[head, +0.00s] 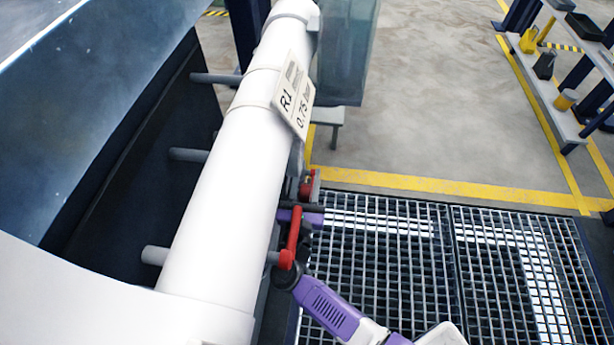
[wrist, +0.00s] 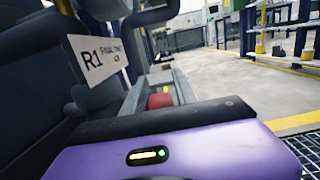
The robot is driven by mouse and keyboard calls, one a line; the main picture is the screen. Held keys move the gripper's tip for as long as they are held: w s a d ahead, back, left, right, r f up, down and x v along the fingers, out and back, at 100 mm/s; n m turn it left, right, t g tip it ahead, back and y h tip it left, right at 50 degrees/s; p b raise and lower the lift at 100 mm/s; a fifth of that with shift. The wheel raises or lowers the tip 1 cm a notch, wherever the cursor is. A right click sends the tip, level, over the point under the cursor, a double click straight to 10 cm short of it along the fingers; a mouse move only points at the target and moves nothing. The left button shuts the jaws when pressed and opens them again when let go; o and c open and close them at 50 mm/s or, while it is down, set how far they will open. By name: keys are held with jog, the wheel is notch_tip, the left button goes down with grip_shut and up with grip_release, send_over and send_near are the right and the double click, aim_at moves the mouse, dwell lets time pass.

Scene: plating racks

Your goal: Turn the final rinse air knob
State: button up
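A small red knob (head: 308,185) sits on the right side of the white pipe, low beside the grating. My gripper (head: 302,211), purple with a black edge, is right beside the knob, close to the pipe. A red curved piece (head: 292,240) stands between my purple arm and the gripper. A white R1 tag (wrist: 97,58) hangs above the knob in the wrist view.
The thick white pipe (head: 225,190) runs along the dark tank wall, with grey stubs on its left. Metal grating (head: 400,260) lies to the right. A grey bench (head: 560,115) with yellow items stands at the far right. Open floor lies beyond the yellow line.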

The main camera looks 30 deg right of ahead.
aim_at(304, 197)
jog(key=v, duration=0.7)
jog(key=shift+s+a+f+p, duration=0.1)
jog(key=shift+s+a+p, duration=0.1)
jog(key=shift+s+p, duration=0.2)
jog(key=shift+w, duration=0.1)
notch_tip(304, 197, down, 4)
jog(key=s+a+t+h+b, duration=0.1)
jog(key=s+a+t+b, duration=0.1)
jog(key=b, duration=0.7)
jog(key=r+b+x, duration=0.1)
jog(key=b+x, duration=0.1)
jog(key=x, duration=0.8)
jog(key=shift+d+r+t+h+b, duration=0.25)
jog(key=shift+d+t+h+b, duration=0.05)
jog(key=shift+h, duration=0.1)
grip_shut()
